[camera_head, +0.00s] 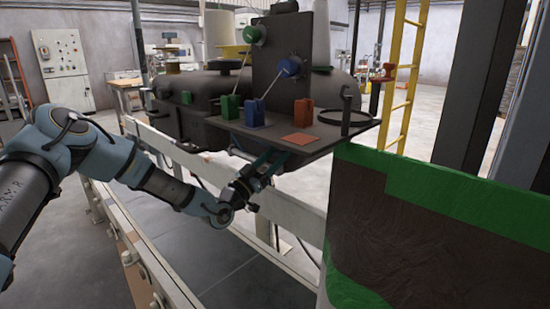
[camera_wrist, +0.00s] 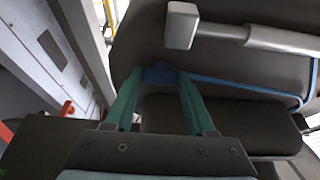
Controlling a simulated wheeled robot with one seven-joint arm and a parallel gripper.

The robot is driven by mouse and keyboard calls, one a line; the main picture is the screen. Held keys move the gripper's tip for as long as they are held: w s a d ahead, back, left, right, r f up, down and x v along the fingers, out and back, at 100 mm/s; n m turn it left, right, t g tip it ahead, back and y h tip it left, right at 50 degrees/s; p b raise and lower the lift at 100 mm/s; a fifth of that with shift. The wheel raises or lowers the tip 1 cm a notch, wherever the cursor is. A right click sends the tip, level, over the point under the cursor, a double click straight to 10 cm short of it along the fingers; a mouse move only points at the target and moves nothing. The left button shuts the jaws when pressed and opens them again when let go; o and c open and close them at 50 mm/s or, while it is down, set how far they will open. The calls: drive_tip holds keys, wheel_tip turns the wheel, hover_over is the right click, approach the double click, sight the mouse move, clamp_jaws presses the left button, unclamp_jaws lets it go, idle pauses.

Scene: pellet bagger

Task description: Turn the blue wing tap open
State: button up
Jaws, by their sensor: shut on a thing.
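The blue wing tap (camera_wrist: 160,75) shows in the wrist view, between the tips of my gripper (camera_wrist: 158,88). The green-teal fingers meet its two sides, so the jaws are shut on it. A thin blue band runs from it to the right across the dark body. In the head view my gripper (camera_head: 268,163) reaches under the near edge of the dark shelf (camera_head: 330,138). There I cannot make out the tap, which is hidden by the fingers or the shelf.
The shelf carries a green block (camera_head: 230,107), a blue block (camera_head: 254,113), an orange block (camera_head: 303,111) and an orange pad (camera_head: 299,138). A pale rail (camera_head: 290,207) runs below my gripper. A green-edged dark sack or panel (camera_head: 430,230) stands at the right.

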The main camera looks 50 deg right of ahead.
clamp_jaws()
drive_tip(key=shift+f+n, duration=0.1)
drive_tip(key=shift+n, duration=0.3)
drive_tip(key=n+t+b, duration=0.1)
drive_tip(key=n+t, duration=0.1)
drive_tip(key=n, duration=0.1)
drive_tip(key=n+t+b, duration=0.1)
drive_tip(key=n+b, duration=0.1)
drive_tip(key=n, duration=0.1)
drive_tip(key=shift+s+t+y, duration=0.15)
drive_tip(key=shift+t+y, duration=0.25)
drive_tip(key=n+t+y, duration=0.1)
drive_tip(key=n, duration=0.3)
drive_tip(key=n+t+y, duration=0.1)
drive_tip(key=n+t, duration=0.1)
drive_tip(key=n, duration=0.2)
drive_tip(key=shift+r+n+b, duration=0.2)
drive_tip(key=shift+n+b, duration=0.1)
drive_tip(key=shift+n, duration=0.1)
drive_tip(key=n+y, duration=0.1)
drive_tip(key=n, duration=0.3)
drive_tip(key=shift+s+r+t+y+p, duration=0.1)
drive_tip(key=shift+r+t+y+p, duration=0.05)
drive_tip(key=shift+t+y+p, duration=0.2)
drive_tip(key=shift+n+y+p, duration=0.3)
drive_tip(key=shift+n+y, duration=0.25)
drive_tip(key=shift+n, duration=0.85)
